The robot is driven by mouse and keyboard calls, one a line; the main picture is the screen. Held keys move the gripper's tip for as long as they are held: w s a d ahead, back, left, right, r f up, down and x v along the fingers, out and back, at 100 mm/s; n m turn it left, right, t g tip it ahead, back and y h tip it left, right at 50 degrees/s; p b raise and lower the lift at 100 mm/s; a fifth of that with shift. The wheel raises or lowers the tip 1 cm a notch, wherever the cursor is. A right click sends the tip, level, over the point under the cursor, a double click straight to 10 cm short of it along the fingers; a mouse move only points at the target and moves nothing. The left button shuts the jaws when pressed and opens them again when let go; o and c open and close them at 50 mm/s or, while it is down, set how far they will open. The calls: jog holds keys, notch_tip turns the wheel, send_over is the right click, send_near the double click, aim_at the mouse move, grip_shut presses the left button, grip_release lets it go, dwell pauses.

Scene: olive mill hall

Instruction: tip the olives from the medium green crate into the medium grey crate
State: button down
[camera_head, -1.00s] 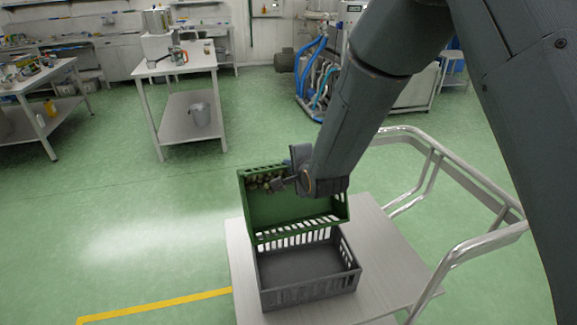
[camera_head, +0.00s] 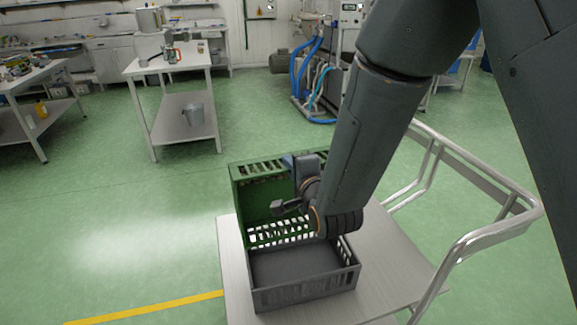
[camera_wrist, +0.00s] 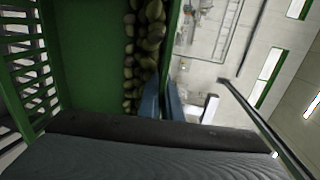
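The medium green crate (camera_head: 238,199) is steeply tilted above the back of the medium grey crate (camera_head: 306,292), its open side turned toward the camera. My gripper (camera_head: 290,183) is at its right part, partly hidden by my wrist. In the wrist view, the fingers (camera_wrist: 160,103) are closed on the green crate's wall (camera_wrist: 171,45). Several olives (camera_wrist: 142,45) lie in a row against that wall inside the green crate. The grey crate's visible floor looks empty; its back right corner is hidden by my arm. No olives show in the head view.
The grey crate stands on a flat metal cart (camera_head: 398,262) with a tubular handrail (camera_head: 487,238) at the right. Green floor is free at the left.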

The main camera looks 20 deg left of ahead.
jog(key=s+d+t+y+b, duration=0.3)
jog(key=s+d+b, duration=0.2)
jog(key=b, duration=0.6)
jog(key=shift+s+d+f+y+b, duration=0.3)
jog(key=shift+s+d+b, duration=0.1)
jog(key=shift+s, duration=0.3)
dwell(0.4)
dwell(1.7)
